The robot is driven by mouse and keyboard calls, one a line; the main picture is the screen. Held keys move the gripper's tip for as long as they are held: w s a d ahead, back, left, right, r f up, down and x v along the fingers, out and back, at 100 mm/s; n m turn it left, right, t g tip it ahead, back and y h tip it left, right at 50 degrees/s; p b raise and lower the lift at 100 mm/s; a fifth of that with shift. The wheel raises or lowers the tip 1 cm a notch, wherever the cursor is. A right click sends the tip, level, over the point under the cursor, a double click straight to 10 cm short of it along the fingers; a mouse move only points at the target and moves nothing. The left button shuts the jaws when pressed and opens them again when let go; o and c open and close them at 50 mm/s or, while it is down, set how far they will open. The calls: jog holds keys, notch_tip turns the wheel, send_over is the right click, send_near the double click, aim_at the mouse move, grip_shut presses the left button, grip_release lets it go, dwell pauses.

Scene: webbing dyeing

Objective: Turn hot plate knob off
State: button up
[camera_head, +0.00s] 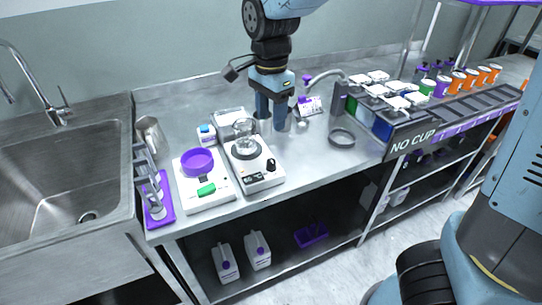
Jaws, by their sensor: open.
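The hot plate (257,182) is a white unit on the steel bench, with a round dark plate and a glass beaker (246,146) standing on it. Its black knob (271,165) is on the front right of the panel, next to a small dark display. The knob's setting is too small to read. My gripper (271,125) points down behind and to the right of the beaker, above the bench. Its two blue fingers are apart, with nothing seen between them. It is apart from the knob.
A scale with a purple dish (198,162) stands left of the hot plate. A purple rack (158,205) and a sink (60,185) are further left. Bench front right of the hot plate is clear.

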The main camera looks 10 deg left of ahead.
aim_at(271, 160)
notch_tip(271, 160, down, 13)
jog(key=shift+f, duration=0.15)
dwell(0.5)
jog(key=shift+c, duration=0.2)
grip_shut()
jog(key=shift+n, duration=0.3)
jog(key=n, duration=0.5)
jog(key=shift+w+n, duration=0.1)
jog(key=shift+n, duration=0.2)
jog(key=n, duration=0.5)
jog(key=shift+n, duration=0.6)
jog(key=shift+o, duration=0.2)
grip_release()
